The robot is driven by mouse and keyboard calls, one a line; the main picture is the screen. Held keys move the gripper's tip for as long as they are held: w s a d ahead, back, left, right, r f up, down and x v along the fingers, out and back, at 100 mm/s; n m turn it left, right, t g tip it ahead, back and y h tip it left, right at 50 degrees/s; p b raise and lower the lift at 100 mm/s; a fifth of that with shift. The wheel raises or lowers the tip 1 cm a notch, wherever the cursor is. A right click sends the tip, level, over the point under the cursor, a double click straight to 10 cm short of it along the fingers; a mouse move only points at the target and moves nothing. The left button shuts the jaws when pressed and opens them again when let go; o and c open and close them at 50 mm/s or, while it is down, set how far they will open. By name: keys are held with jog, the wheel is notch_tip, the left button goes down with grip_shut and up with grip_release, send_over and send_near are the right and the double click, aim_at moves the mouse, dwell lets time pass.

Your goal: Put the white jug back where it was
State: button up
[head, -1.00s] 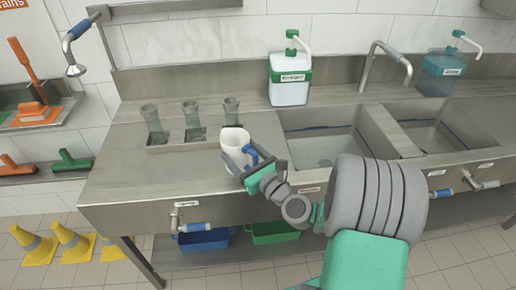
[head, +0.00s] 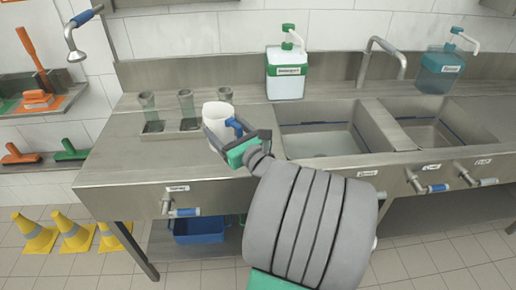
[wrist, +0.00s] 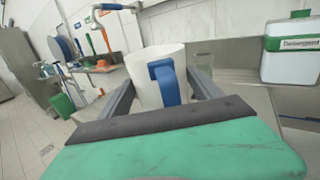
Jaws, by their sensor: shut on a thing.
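The white jug (head: 218,114) with a blue handle is upright between the fingers of my gripper (head: 218,128), over the steel counter (head: 130,172) left of the sinks. In the wrist view the jug (wrist: 150,85) sits between the two grey fingers, with its blue handle (wrist: 166,82) facing my palm. My gripper (wrist: 157,98) is shut on the jug. I cannot tell whether the jug's base touches the counter; its lower part is partly hidden by the gripper.
Several clear cups (head: 187,108) stand in a recess just behind and left of the jug. A detergent dispenser (head: 288,75) stands at the back, and a sink (head: 320,140) opens to the right. A tap handle (head: 184,212) sticks out at the front. The counter's left part is clear.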

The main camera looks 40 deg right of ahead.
jog(key=s+d+r+m+g+h+b, duration=0.1)
jog(key=s+d+r+m+h+b, duration=0.25)
jog(key=s+d, duration=0.6)
jog(key=shift+g+h, duration=0.3)
jog(key=shift+h, duration=0.65)
jog(key=shift+w+d+f+b, duration=0.15)
jog(key=shift+w+d+f, duration=1.05)
jog(key=shift+w+f, duration=1)
jog(key=shift+w+d+f+b, duration=0.2)
jog(key=shift+w+d+f, duration=1.05)
jog(key=shift+w+f, duration=0.95)
jog(key=shift+w+d+f+b, duration=0.15)
jog(key=shift+w+d+f, duration=1.05)
jog(key=shift+w+f, duration=1)
jog(key=shift+s+f, duration=0.3)
jog(key=shift+f, duration=0.15)
jog(key=o, duration=2)
